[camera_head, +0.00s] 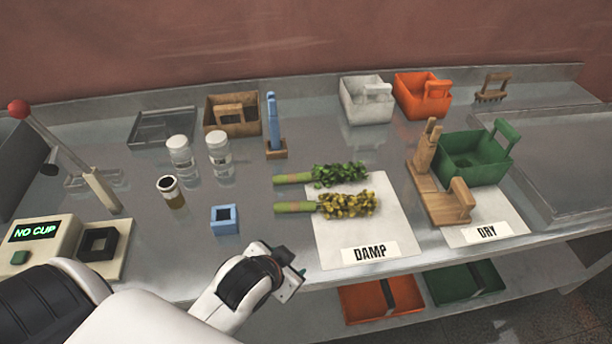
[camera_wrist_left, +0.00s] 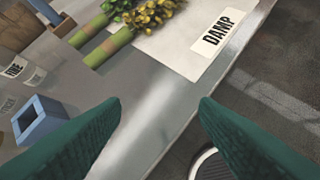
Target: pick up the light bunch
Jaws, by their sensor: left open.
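Two herb bunches with pale green wrapped stems lie side by side on the white DAMP mat (camera_head: 330,248). The far bunch (camera_head: 338,175) has green leaves. The near bunch (camera_head: 347,205) has yellowish leaves and also shows at the top of the left wrist view (camera_wrist_left: 152,17). The pictures do not show which one is lighter in weight. My left gripper (camera_wrist_left: 160,105) is open and empty, its green fingers apart over the table's front edge. In the head view the left gripper (camera_head: 292,276) is in front of the mat's left side, short of both bunches. My right gripper is not in view.
A blue square holder (camera_head: 225,220), a brown jar (camera_head: 171,191) and two white-lidded jars (camera_head: 219,155) stand left of the mat. A wooden stand (camera_head: 440,190) and a green crate (camera_head: 474,158) are at right. The steel between the blue holder and mat is clear.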

